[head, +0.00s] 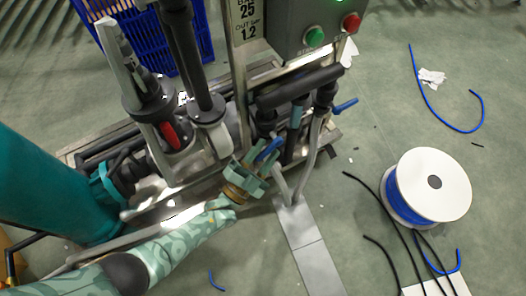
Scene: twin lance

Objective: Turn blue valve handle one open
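A blue valve handle (269,149) sits low on the pipework in the middle of the head view. My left gripper (257,167) reaches up to it from the lower left, with its teal fingers right at the handle's lower end. The fingers overlap that end in the picture, and I cannot tell whether they touch or grip it. A second blue handle (344,105) sticks out from the pipework farther right, clear of my gripper. Which handle is number one is not readable. My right gripper is not in view.
A grey control box (290,28) with green and red buttons stands above the pipes. Black pipes (300,87) and a metal frame crowd the handle. A cable reel (432,187) and loose cables lie at right. A blue crate (140,35) stands at upper left. Floor at lower middle is mostly clear.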

